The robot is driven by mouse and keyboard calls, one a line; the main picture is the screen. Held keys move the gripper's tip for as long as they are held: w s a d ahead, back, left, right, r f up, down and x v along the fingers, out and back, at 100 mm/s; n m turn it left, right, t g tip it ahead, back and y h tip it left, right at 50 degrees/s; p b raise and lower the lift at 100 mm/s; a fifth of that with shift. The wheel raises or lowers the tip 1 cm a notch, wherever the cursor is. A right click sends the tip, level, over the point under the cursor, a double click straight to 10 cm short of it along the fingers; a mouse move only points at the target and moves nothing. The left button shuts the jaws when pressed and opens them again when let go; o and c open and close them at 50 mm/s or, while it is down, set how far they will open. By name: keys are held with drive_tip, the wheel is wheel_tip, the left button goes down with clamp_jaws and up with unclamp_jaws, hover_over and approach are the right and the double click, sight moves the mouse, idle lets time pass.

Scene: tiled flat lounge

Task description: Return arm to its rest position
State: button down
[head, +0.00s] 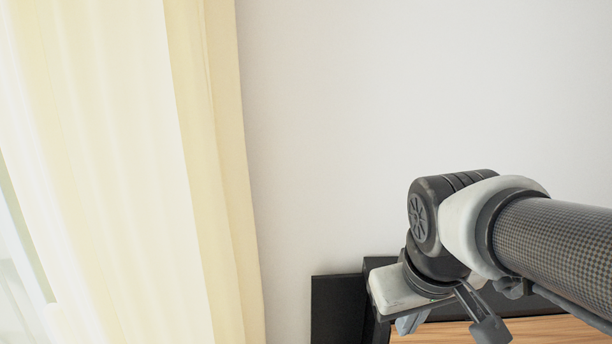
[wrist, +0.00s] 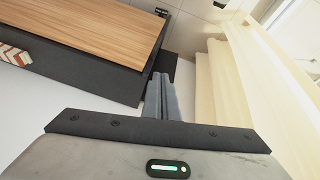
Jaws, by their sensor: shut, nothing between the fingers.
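My gripper (wrist: 163,92) shows in the wrist view with its grey fingers together and nothing between them. In the head view my arm reaches in from the right, bent at the wrist, and my gripper (head: 478,318) points down at the lower right. It is in front of a dark cabinet with a wooden top (head: 550,332). In the wrist view the same kind of wooden top (wrist: 85,38) lies to the left of the fingers, with its dark side face beside them. I cannot tell whether the fingers touch it.
A cream curtain (head: 110,170) hangs at the left of the head view, and a curtain (wrist: 245,95) is right of the fingers in the wrist view. A bare white wall (head: 400,90) is behind my arm. A red-and-white chevron patterned thing (wrist: 14,54) lies by the cabinet's side.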

drive_tip(key=s+r+m+t, duration=0.1)
drive_tip(key=s+m, duration=0.1)
drive_tip(key=s, duration=0.4)
wheel_tip(320, 180, up, 25)
drive_tip(key=p, duration=2.5)
drive_tip(key=shift+w+a+y, duration=0.25)
drive_tip(key=shift+a+y, duration=0.1)
drive_tip(key=shift+y, duration=0.05)
